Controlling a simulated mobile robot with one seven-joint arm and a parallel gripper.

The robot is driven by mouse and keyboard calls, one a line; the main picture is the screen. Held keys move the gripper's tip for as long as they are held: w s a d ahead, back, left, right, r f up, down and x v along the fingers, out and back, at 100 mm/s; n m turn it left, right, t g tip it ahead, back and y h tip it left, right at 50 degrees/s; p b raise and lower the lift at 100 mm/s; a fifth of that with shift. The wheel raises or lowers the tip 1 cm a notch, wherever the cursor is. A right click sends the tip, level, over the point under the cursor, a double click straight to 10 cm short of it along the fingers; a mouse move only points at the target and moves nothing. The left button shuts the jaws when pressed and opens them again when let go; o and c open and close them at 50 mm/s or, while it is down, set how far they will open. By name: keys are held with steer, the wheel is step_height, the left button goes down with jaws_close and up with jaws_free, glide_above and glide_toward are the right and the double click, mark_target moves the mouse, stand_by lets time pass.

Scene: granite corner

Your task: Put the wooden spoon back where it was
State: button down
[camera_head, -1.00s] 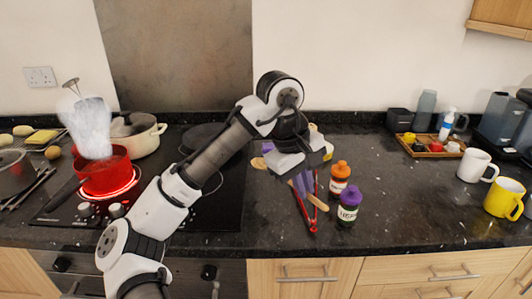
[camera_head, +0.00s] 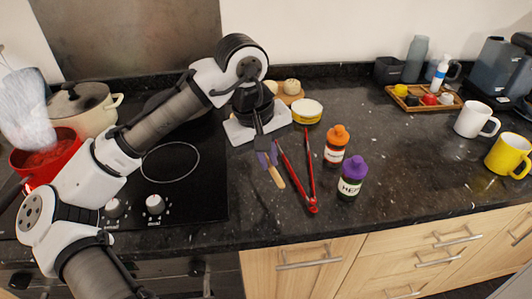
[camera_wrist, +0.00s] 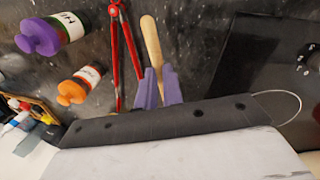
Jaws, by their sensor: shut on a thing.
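My gripper (camera_head: 267,159) has purple fingers and is shut on the wooden spoon (camera_head: 276,177), over the counter just right of the hob. In the wrist view, the spoon's pale wooden handle (camera_wrist: 150,42) sticks out from between the fingertips (camera_wrist: 159,88). The rest of the spoon is hidden by my gripper. I cannot tell how high it is above the counter.
Red tongs (camera_head: 311,180) lie open just right of the spoon. Orange-capped (camera_head: 335,147) and purple-capped (camera_head: 352,178) bottles stand farther right. A yellow tin (camera_head: 307,112) stands behind. A red pot (camera_head: 45,155) is on the hob at left. Counter before the mugs is clear.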

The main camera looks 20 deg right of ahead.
step_height(320, 180, down, 5)
steer(key=b, duration=0.4)
steer(key=shift+f+b, duration=0.2)
steer(key=shift+b, duration=0.1)
steer(key=shift+w+f+b, duration=0.1)
steer(key=shift+f+b, duration=0.3)
steer(key=shift+f, duration=0.65)
steer(key=c, duration=1.5)
jaws_free()
steer(key=shift+o, duration=0.7)
steer(key=o, duration=0.7)
